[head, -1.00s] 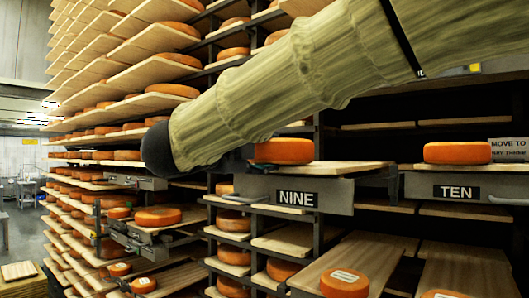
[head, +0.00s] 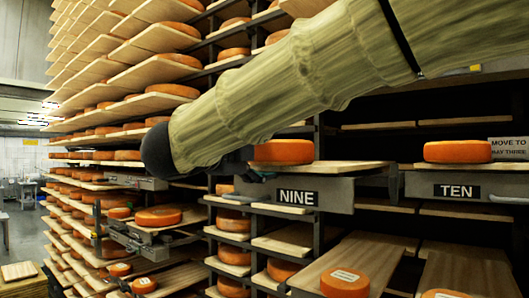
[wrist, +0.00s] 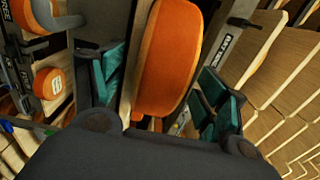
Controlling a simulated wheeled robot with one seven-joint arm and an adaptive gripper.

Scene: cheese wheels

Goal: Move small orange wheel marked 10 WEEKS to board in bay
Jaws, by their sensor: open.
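In the wrist view my gripper (wrist: 164,80) is open, with one teal-padded finger on each side of a large orange wheel (wrist: 172,50). I cannot tell whether either finger touches it. The wheel rests on a pale board. A smaller orange wheel (wrist: 54,84) with a white label shows at the left, outside the fingers; its marking is too small to read. In the head view my arm crosses the top, and my fingers cannot be made out. Small labelled wheels sit low at the left (head: 143,285) and front centre (head: 345,283); their labels are unreadable.
Tall racks of boards with orange wheels fill the left. Bays marked NINE (head: 297,196) and TEN (head: 457,191) each hold a wheel on a board. A "MOVE TO ... THREE" card (head: 508,149) stands in bay TEN. Grey metal rails and board edges (wrist: 262,100) lie close around my gripper.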

